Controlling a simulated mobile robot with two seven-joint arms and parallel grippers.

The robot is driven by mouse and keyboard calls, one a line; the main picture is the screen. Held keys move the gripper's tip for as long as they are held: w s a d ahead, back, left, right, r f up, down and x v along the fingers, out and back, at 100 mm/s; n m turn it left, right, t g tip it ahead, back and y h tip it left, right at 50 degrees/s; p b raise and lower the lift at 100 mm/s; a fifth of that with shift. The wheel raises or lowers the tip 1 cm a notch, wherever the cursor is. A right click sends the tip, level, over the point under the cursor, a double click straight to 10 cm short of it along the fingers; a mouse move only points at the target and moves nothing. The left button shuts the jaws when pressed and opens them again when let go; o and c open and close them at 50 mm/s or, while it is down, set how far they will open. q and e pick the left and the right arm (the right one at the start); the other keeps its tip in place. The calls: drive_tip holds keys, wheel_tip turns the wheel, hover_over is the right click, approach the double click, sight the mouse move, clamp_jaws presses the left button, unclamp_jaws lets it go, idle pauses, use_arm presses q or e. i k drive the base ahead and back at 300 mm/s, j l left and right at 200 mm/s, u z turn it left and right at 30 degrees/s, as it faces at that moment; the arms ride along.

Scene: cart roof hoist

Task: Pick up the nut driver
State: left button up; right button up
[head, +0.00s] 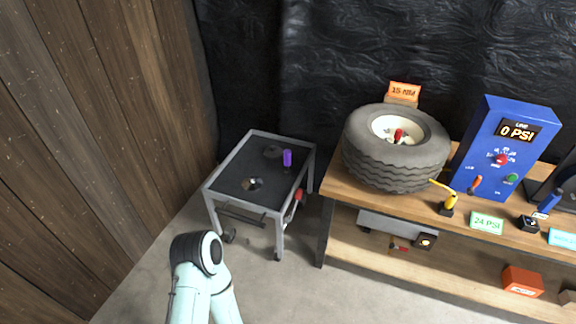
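I cannot tell for certain which tool is the nut driver. A small purple handle (287,158) stands upright at the right side of the cart's top. A blue-handled tool (548,203) leans at the right end of the workbench. Only a bent pale arm of mine shows at the lower left, short of the cart. Neither of my grippers is in view.
The grey-framed cart (219,199) stands left of the wooden workbench (345,196). A tire (390,164) and a blue gauge box (484,137) reading 0 PSI occupy the bench. A wooden wall (90,130) bounds the left. Floor (300,290) before the cart is mostly clear.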

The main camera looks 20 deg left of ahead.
sight(287, 152)
drive_tip(key=i+l, duration=0.15)
drive_tip(key=i, duration=0.35)
drive_tip(key=i+l, duration=0.15)
drive_tip(key=i, duration=0.4)
drive_tip(key=i+l, duration=0.2)
drive_tip(key=i, duration=0.3)
drive_tip(key=u, duration=0.4)
drive_tip(key=l+u, duration=0.1)
drive_tip(key=u, duration=0.65)
drive_tip(key=k+u, duration=0.1)
drive_tip(key=u, duration=0.25)
